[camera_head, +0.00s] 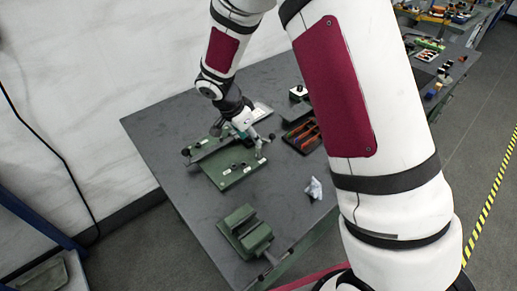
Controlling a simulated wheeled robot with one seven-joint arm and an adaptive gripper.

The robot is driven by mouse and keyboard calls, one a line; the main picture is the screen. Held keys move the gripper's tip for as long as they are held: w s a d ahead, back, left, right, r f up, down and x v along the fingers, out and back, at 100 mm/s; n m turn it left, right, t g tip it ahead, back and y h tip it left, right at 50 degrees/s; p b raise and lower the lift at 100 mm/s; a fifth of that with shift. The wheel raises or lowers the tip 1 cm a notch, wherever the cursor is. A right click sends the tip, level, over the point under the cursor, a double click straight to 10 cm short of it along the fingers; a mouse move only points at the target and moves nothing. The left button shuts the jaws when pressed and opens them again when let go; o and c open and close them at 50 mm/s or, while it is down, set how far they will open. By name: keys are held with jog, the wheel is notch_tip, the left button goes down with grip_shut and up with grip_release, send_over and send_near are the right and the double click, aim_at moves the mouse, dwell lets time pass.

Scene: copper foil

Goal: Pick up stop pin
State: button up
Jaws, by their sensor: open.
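A green fixture plate (238,179) lies on the dark grey table, with a grey bar (208,149) and several small dark knobs or pins on it. I cannot tell which of these small parts is the stop pin. My gripper (254,140) is over the back right part of the plate, close above it. It is open, and nothing can be seen held in it. The gripper and wrist hide part of the plate's back edge, and the fingertips are too small to tell whether they touch anything.
A green vise (243,229) stands at the table's front. A dark tray (303,137) with orange-handled tools is right of the plate. The table's left side (157,126) is clear. My upper arm hides much of the right.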

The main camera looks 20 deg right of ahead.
aim_at(259, 151)
jog(key=shift+p+x, duration=0.55)
jog(key=shift+x, duration=3.05)
jog(key=shift+d, duration=0.15)
grip_shut()
